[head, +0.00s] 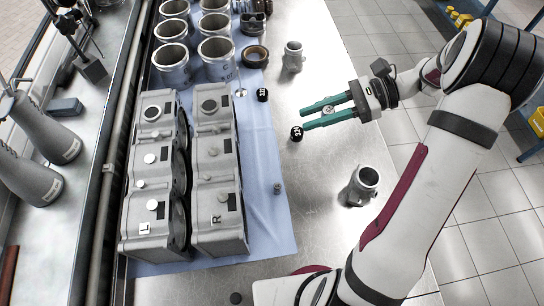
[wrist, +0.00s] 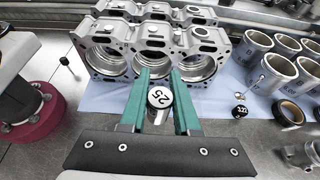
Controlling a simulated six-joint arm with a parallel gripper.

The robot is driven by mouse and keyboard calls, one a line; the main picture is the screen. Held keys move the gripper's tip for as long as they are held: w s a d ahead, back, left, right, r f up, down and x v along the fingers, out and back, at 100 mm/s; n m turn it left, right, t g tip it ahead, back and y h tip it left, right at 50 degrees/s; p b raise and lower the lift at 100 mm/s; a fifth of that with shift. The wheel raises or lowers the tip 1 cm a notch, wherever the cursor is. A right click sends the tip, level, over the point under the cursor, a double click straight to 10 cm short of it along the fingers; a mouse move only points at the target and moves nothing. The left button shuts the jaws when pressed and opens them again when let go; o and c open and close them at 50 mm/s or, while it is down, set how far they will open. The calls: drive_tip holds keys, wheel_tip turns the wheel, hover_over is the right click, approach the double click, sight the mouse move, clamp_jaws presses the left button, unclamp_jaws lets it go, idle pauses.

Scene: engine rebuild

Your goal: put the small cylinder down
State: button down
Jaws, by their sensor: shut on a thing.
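My gripper (head: 304,117) has two green fingers and is shut on a small cylinder (head: 328,110). The cylinder has a pale round face; in the wrist view it (wrist: 160,97) sits between the fingers, and its face reads 25. The gripper is over the bare metal bench (head: 325,200), right of the blue mat (head: 262,160). I cannot tell the exact gap between the cylinder and the bench. A black cylinder (head: 297,133) with white marking stands by the fingertips in the head view.
Two grey engine blocks (head: 218,175) stand on the mat, with several cylinder liners (head: 217,57) behind. Another black cylinder (head: 262,95) stands at the mat's right edge. Metal fittings stand at the bench's back (head: 292,57) and front right (head: 362,185).

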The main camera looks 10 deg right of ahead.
wheel_tip(320, 180, down, 9)
hover_over(262, 160)
wheel_tip(262, 160, down, 7)
drive_tip(key=shift+d+f, duration=0.1)
drive_tip(key=shift+d, duration=0.05)
wheel_tip(262, 160, down, 4)
drive_tip(key=shift+f, duration=0.1)
drive_tip(key=shift+f, duration=0.1)
drive_tip(key=c, duration=0.6)
unclamp_jaws()
drive_tip(key=shift+c, duration=0.2)
